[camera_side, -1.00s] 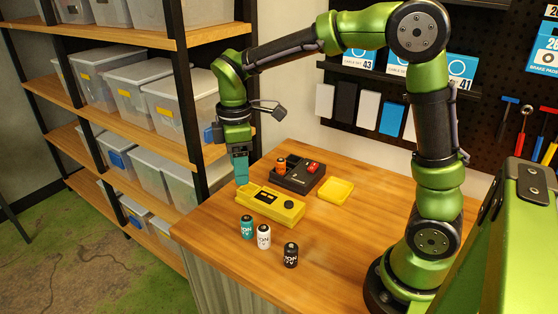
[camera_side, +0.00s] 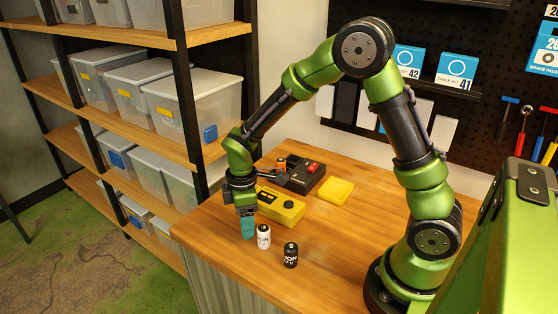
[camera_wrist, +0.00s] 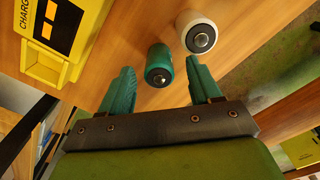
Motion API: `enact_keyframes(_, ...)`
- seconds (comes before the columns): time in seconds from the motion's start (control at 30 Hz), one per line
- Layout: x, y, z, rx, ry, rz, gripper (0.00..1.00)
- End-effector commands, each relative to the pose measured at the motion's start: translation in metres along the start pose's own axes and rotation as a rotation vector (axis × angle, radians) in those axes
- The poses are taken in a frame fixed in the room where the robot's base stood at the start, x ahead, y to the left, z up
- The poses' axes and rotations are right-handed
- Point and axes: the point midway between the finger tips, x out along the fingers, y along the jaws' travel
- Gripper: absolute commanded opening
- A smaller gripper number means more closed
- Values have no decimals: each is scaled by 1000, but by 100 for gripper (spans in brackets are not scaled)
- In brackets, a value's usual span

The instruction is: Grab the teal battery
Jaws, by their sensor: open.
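The teal battery (camera_wrist: 158,66) stands upright on the wooden table. In the wrist view it shows between the two teal fingertips of my gripper (camera_wrist: 159,72), with a gap on both sides. In the side view my gripper (camera_side: 247,230) points down, just left of the white battery (camera_side: 263,237), and hides the teal battery. The jaws are open and hold nothing. The white battery also shows close to the right fingertip in the wrist view (camera_wrist: 198,34).
A black battery (camera_side: 290,256) stands right of the white one. The yellow charger box (camera_side: 281,205) lies behind my gripper; it is at the left in the wrist view (camera_wrist: 60,40). Behind are a dark box (camera_side: 303,176) and a yellow tray (camera_side: 336,192). The front table is clear.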

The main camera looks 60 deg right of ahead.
Motion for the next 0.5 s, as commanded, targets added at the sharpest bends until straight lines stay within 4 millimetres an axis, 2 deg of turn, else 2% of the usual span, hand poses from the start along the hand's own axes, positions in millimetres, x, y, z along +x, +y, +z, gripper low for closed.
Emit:
enact_keyframes(0.1,10,0,0,1,-1,0,63)
enact_keyframes(0.33,11,0,0,1,0,1,63)
enact_keyframes(0.5,11,0,0,1,0,1,38)
